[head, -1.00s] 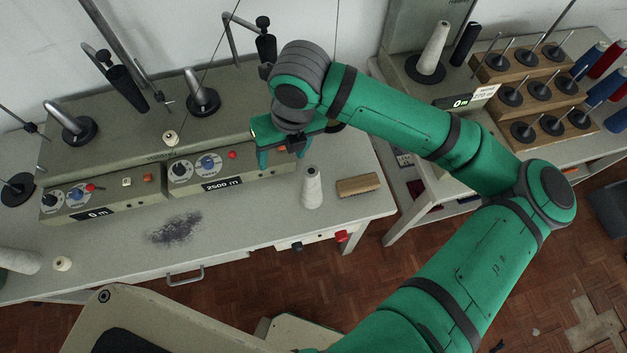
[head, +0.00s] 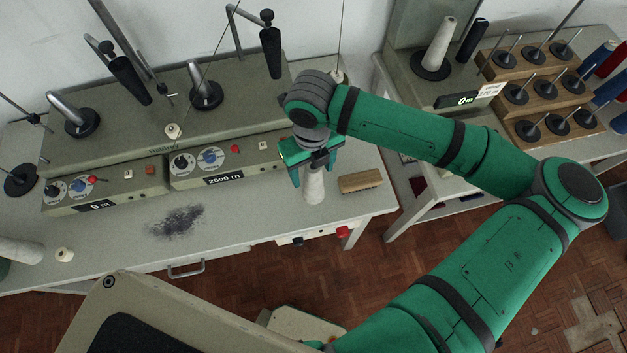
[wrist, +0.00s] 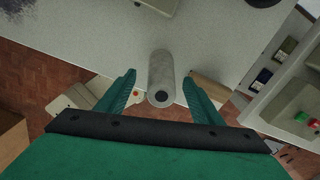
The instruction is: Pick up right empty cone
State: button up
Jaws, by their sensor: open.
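The pale grey-white cone (head: 314,190) stands upright on the bench near its front right edge. It looks bare of thread. My gripper (head: 314,166) is directly above it, pointing down, with its green fingers spread and the cone's top at or just below fingertip height. In the wrist view the cone (wrist: 161,68) shows between the open fingers of my gripper (wrist: 159,82), with its dark top hole facing me. Gaps show on both sides. The gripper's body hides part of the cone's top in the head view.
A wooden brush (head: 361,181) lies just right of the cone. The winder with dials (head: 225,160) stands behind and left. Bench left of the cone is clear apart from a dark smudge (head: 178,221).

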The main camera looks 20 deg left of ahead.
jog(key=shift+d+f, duration=0.2)
jog(key=shift+f, duration=1.65)
jog(key=c, duration=1.1)
jog(key=shift+r, duration=0.15)
